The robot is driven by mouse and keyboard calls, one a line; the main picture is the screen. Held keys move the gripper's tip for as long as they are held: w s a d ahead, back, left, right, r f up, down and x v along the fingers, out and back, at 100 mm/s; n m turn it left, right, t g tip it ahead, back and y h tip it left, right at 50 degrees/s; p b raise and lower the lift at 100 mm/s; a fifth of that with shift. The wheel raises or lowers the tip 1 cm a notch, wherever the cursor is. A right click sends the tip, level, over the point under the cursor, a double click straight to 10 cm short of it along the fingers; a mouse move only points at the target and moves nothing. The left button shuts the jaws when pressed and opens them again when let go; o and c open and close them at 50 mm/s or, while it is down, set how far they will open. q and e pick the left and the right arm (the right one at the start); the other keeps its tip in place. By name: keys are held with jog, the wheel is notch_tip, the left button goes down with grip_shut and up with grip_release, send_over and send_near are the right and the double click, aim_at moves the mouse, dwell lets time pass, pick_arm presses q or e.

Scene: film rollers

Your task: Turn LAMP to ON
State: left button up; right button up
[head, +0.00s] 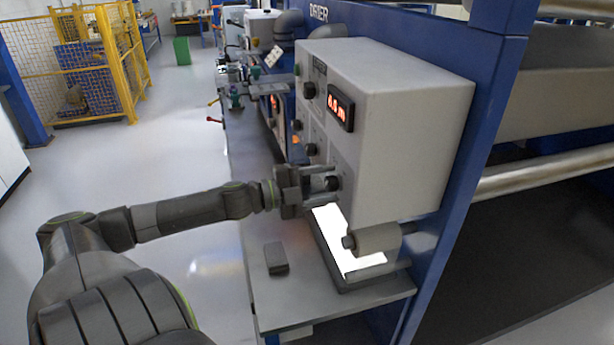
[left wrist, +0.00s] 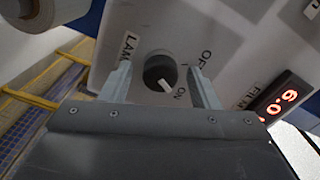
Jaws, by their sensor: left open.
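The LAMP knob (left wrist: 160,72) is a round black dial with a white pointer mark. It also shows in the head view (head: 332,183), low on the front of the grey control box (head: 400,120). In the left wrist view the pointer mark is on the knob's lower right side, toward the ON label (left wrist: 180,93); the OFF label (left wrist: 207,60) is at upper right. My left gripper (head: 328,184) is open, one finger on each side of the knob; in the left wrist view (left wrist: 160,75) gaps show between fingers and knob. My right gripper is out of view.
A dark block (head: 276,258) lies on the grey bench (head: 290,312). A red display (head: 341,107) and other knobs are above. Open floor lies to the left.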

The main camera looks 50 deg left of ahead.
pick_arm(q)
jog(key=p+v, duration=0.8)
jog(key=v, duration=0.9)
jog(key=shift+s+a, duration=0.15)
jog(key=shift+s, duration=0.05)
